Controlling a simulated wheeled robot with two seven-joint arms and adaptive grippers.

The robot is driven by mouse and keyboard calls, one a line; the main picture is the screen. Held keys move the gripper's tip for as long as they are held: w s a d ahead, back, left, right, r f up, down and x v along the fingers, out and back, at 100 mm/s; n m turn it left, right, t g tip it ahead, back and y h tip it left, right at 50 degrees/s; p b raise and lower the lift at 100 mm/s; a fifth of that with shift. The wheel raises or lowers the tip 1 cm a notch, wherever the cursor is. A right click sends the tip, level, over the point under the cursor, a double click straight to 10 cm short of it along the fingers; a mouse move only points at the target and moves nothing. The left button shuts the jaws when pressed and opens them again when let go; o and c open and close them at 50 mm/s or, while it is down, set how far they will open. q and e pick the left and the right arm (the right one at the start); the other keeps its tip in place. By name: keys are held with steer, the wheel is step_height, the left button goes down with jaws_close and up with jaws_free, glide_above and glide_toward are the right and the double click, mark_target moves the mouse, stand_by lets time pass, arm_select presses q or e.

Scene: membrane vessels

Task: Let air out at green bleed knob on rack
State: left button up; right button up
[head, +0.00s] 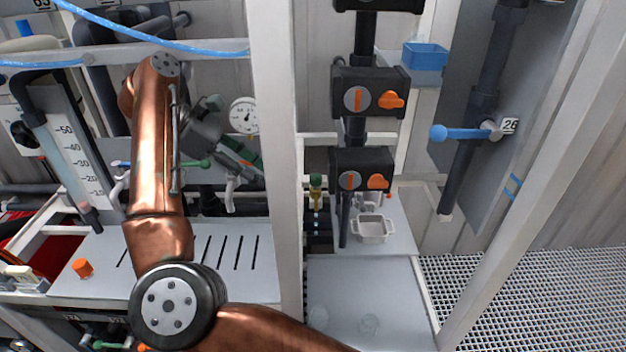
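My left arm's copper links rise on the left side of the head view. Past the top joint, a dark grey part that appears to be my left gripper (236,154) points down and right, partly hidden behind the forearm. Its fingers cannot be made out against the fittings behind. I cannot tell which is the bleed knob, or whether the gripper touches either. My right gripper is not in view.
A pressure gauge (244,115) sits just above the gripper. A white upright post (274,170) stands close on its right. Black valve blocks with orange knobs (369,90) are beyond the post. A slotted grey panel (240,235) lies below. A blue hose (150,37) crosses above.

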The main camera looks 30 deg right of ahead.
mark_target(315, 176)
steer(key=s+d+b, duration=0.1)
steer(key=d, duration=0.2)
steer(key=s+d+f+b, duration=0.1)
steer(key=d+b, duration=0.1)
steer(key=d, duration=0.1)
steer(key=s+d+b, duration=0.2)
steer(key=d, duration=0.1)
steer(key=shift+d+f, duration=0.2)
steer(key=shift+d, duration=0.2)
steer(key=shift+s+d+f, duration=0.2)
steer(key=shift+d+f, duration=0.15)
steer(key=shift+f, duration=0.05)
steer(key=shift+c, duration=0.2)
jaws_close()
